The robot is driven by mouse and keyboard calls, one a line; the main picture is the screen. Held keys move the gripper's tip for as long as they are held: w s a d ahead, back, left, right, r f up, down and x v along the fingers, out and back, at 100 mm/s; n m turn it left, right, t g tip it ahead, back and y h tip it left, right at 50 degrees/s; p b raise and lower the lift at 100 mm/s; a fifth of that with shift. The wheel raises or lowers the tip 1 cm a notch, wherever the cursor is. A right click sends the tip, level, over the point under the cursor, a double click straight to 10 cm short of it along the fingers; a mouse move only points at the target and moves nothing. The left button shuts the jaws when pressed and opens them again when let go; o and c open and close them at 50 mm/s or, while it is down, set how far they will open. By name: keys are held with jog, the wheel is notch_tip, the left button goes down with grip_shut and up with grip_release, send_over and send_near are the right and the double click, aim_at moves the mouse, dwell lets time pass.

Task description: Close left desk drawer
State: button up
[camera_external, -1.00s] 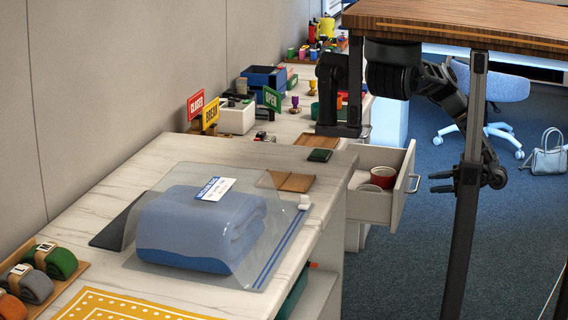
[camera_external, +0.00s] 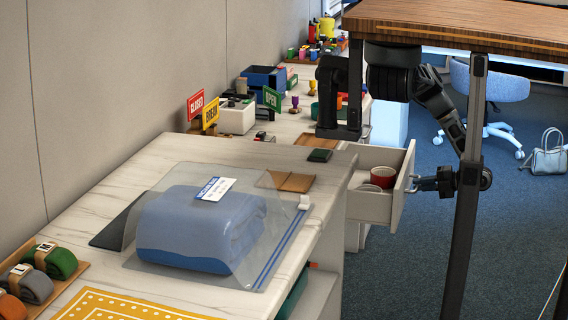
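The white desk drawer (camera_external: 369,206) is pulled out from the desk, on the side facing my arm. A red cup and a pale dish lie inside it. Its front panel (camera_external: 404,188) carries a metal bar handle (camera_external: 412,184). My gripper (camera_external: 417,184) is at the handle, with its fingers pointing left at the drawer front. The fingertips overlap the handle in the picture. I cannot tell whether they touch it or close on it. A dark table leg hides part of my wrist.
The marble desk top (camera_external: 255,158) holds a bagged blue folded cloth (camera_external: 205,228), small signs and boxes. A wooden table top (camera_external: 460,25) and its dark leg (camera_external: 467,210) stand in front of my arm. A blue chair (camera_external: 490,85) and a handbag (camera_external: 547,155) are at the right. Carpet is clear between.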

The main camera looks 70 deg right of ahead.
grip_shut()
jog(key=shift+w+r+p, duration=0.1)
jog(key=shift+w+p, duration=0.3)
jog(key=shift+w, duration=0.2)
jog(key=r+p+x, duration=0.1)
jog(key=p+x, duration=0.2)
jog(key=x, duration=0.4)
jog(key=r+p+x, duration=0.2)
jog(key=p+x, duration=0.1)
jog(key=x, duration=0.4)
jog(key=w+r+p+x, duration=0.1)
jog(key=p+x, duration=0.2)
jog(key=x, duration=0.4)
jog(key=shift+r, duration=0.15)
jog(key=shift+x, duration=0.9)
jog(key=shift+w+r, duration=0.1)
